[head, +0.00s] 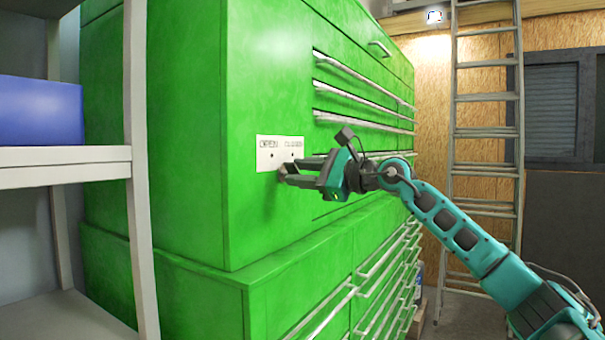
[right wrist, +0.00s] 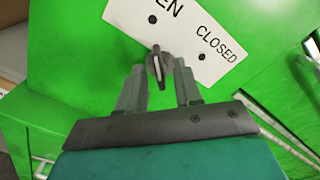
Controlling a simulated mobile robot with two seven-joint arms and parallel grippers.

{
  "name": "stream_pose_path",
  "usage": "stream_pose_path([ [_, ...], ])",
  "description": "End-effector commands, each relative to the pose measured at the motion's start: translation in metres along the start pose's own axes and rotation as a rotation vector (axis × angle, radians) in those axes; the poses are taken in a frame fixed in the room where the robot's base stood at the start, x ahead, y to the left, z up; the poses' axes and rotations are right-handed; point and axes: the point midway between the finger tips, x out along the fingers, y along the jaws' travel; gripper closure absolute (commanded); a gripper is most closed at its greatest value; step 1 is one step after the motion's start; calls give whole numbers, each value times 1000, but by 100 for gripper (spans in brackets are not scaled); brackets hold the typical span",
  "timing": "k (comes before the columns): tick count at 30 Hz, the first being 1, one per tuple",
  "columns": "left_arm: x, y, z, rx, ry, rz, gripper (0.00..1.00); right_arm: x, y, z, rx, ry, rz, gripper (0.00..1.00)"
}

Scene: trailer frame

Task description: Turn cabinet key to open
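The green cabinet (head: 240,110) bears a white label plate (head: 280,152) with the words OPEN and CLOSED and a dark dot by each. In the right wrist view the plate (right wrist: 185,38) is tilted. The small dark key (right wrist: 157,66) stands out at the plate's lower edge, between the two dots. My right gripper (head: 285,174) is at the plate in the head view. The key is hidden behind the gripper in the head view. My left gripper is not in view.
Drawers with metal handles (head: 365,83) run along the cabinet's right face. A shelf (head: 65,160) with a blue box (head: 40,112) stands at the left. A ladder (head: 485,130) leans at the back right. The space in front of the plate is clear apart from my arm.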

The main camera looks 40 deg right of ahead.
Motion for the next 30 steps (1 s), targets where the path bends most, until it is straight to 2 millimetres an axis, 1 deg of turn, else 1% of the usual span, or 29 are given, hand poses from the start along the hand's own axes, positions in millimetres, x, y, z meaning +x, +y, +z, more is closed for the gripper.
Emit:
stream_pose_path([
  [6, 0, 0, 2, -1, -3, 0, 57, -1, 0, 0, 1, 0, 0, 66],
  [10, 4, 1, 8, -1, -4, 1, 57, -8, 2, -4, 1, 3, 0, 66],
  [15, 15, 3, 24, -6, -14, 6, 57, -31, 5, -6, -3, 6, 1, 66],
  [18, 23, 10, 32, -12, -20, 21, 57, -45, 6, -8, 0, 5, -1, 66],
  [27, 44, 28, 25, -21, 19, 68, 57, -82, 5, -5, 0, -1, -2, 66],
  [30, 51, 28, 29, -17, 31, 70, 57, -96, 4, -5, -1, -1, -3, 66],
])
